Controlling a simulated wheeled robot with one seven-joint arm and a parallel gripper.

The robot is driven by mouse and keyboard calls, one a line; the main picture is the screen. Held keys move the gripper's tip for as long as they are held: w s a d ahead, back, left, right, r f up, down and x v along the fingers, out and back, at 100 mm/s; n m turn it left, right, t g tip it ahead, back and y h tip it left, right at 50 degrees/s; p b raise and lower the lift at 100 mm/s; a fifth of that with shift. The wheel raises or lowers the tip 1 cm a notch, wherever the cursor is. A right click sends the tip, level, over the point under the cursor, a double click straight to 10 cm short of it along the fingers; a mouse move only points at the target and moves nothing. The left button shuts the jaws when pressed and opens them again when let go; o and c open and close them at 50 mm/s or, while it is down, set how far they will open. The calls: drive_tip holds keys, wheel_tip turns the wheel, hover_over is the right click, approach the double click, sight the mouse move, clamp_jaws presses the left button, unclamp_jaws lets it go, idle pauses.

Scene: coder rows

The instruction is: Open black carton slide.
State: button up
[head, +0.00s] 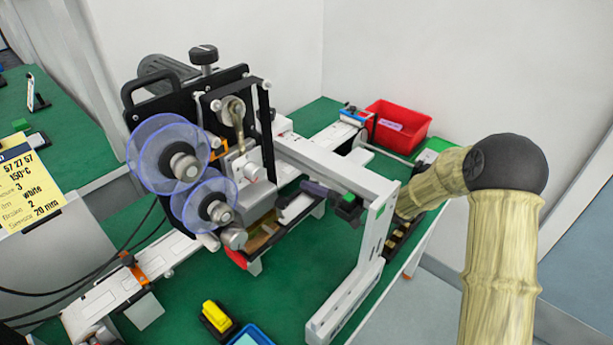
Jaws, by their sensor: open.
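The coder machine (215,110) stands on the green table, with a black back plate and two clear blue-rimmed reels on its front. I cannot tell for certain which dark part is the black carton slide. My arm comes in from the right and reaches left toward the far side of the white upright.
A red bin (398,124) stands at the back right. A white post and foot (349,292) stand between the machine and my arm. A yellow-topped block (217,316) and a blue tray (250,335) are at the front. Cables hang at the left.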

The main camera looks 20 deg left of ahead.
drive_tip(key=shift+w+a, duration=0.2)
drive_tip(key=shift+a, duration=1.2)
clamp_jaws()
